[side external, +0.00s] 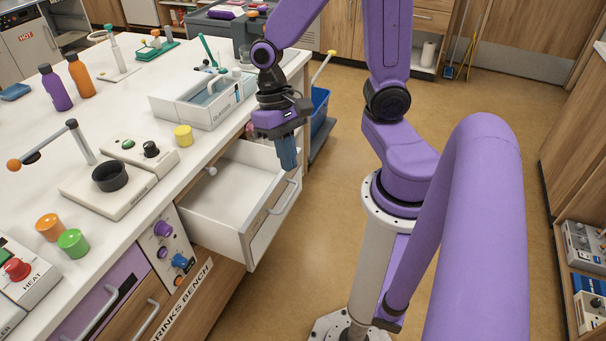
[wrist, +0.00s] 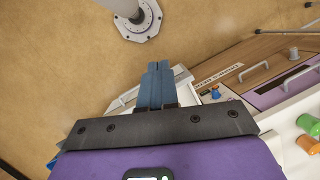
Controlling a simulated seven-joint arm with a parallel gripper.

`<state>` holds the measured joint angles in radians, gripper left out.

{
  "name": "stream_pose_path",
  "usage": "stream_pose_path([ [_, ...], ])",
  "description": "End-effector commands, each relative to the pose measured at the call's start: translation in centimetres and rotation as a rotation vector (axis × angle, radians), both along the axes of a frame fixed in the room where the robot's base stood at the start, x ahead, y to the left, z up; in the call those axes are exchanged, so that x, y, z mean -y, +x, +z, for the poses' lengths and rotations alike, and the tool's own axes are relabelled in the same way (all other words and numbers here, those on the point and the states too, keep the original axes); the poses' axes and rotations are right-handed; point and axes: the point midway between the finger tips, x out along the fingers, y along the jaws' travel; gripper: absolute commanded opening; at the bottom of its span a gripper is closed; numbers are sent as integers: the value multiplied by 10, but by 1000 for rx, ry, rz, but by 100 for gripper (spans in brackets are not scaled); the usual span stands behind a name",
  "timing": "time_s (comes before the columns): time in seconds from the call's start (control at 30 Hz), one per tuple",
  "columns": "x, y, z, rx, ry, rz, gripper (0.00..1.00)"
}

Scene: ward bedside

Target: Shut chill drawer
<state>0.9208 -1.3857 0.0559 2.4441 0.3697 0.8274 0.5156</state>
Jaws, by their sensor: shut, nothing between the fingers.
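The chill drawer is most likely the white drawer (side external: 225,205) pulled out of the bench front in the side view; no label on it is readable. It has a pale front with a bar handle (side external: 283,198). My gripper (side external: 288,158) points down over the drawer's far end, near the handle side; I cannot tell if it touches. Its blue fingers are together and empty. In the wrist view my gripper (wrist: 158,68) hides much of the drawer, whose edge (wrist: 118,106) shows to the left of the fingers.
The white bench top (side external: 125,215) holds bottles, cups and devices. A white boxy device (side external: 205,103) stands on the bench edge above the drawer. A knob panel (side external: 172,245) sits left of the drawer. A blue bin (side external: 319,108) stands beyond my gripper.

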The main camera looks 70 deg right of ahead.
Motion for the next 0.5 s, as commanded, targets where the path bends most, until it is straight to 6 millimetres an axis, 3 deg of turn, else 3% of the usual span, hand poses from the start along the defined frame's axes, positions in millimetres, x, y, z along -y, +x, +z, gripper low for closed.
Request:
stream_pose_path([
  [0.03,8,9,-7,-46,-8,-162,0],
  [0.27,44,46,-36,-245,-29,-871,0],
  [0.5,100,74,-70,-496,-39,-1608,0],
])
